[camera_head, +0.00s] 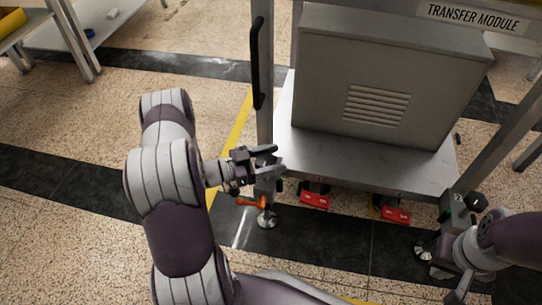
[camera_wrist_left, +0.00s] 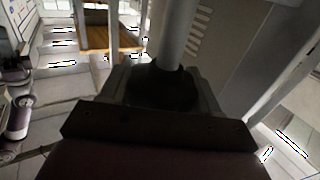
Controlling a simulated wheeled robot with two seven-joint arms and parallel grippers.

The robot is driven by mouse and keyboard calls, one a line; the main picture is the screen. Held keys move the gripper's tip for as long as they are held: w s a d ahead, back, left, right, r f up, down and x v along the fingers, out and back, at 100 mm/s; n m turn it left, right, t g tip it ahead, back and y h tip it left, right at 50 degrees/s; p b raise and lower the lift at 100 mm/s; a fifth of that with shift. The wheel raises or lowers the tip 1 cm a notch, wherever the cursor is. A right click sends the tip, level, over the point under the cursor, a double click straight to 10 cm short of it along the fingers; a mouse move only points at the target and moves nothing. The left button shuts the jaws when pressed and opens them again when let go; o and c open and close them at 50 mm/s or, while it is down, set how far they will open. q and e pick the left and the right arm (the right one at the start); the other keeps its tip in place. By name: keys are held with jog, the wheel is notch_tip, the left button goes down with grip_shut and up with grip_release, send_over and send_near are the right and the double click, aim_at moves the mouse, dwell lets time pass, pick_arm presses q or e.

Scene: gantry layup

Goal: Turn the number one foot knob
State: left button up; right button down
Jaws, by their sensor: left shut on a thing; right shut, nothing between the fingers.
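The transfer module's left front leg (camera_head: 264,120) ends in a round levelling foot (camera_head: 268,219), with an orange lever (camera_head: 250,202) beside it. My left gripper (camera_head: 277,158) reaches in from the left at this leg, above the foot. In the left wrist view a dark rounded knob (camera_wrist_left: 165,85) sits between its fingers, under a grey post, and the gripper is shut on it. The head view hides the knob behind the fingers.
The module's grey cabinet (camera_head: 390,75) stands on a metal shelf (camera_head: 365,165) with red pedals (camera_head: 315,200) below. The right front leg carries a black knob (camera_head: 477,202) and a foot (camera_head: 424,250). A black handle (camera_head: 262,62) runs up the left post. Floor left is open.

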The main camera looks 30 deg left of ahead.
pick_arm(q)
jog(key=shift+s+d+m+g+h, duration=0.1)
jog(key=shift+m+g+h, duration=0.7)
jog(key=shift+g, duration=0.3)
jog(key=shift+s+d+m+g+h, duration=0.1)
jog(key=shift+m+g+h, duration=0.6)
jog(key=shift+m+g, duration=0.3)
jog(key=shift+g, duration=0.3)
jog(key=o, duration=1)
